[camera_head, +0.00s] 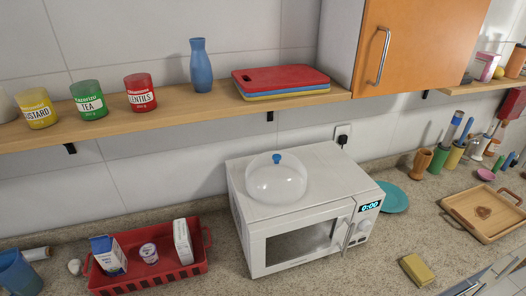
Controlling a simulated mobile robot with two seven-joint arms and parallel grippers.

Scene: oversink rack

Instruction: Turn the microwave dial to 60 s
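The white microwave (300,240) stands on the counter with its front turned toward the lower right, its door closed. Its display (370,206) on the right-hand panel reads 0:00. A round pale dial (364,226) sits on the panel below the display; its pointer mark is too small to read. A vertical door handle (348,234) is just left of the dial. A clear dome cover (276,180) with a blue knob rests on top of the microwave. Neither of my grippers is in view.
A red basket (155,282) with cartons and a jar stands left of the microwave. A teal plate (393,197) lies partly behind its right side. A yellow sponge (416,270) and wooden tray (485,213) lie to the right. A wooden shelf (190,107) runs above.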

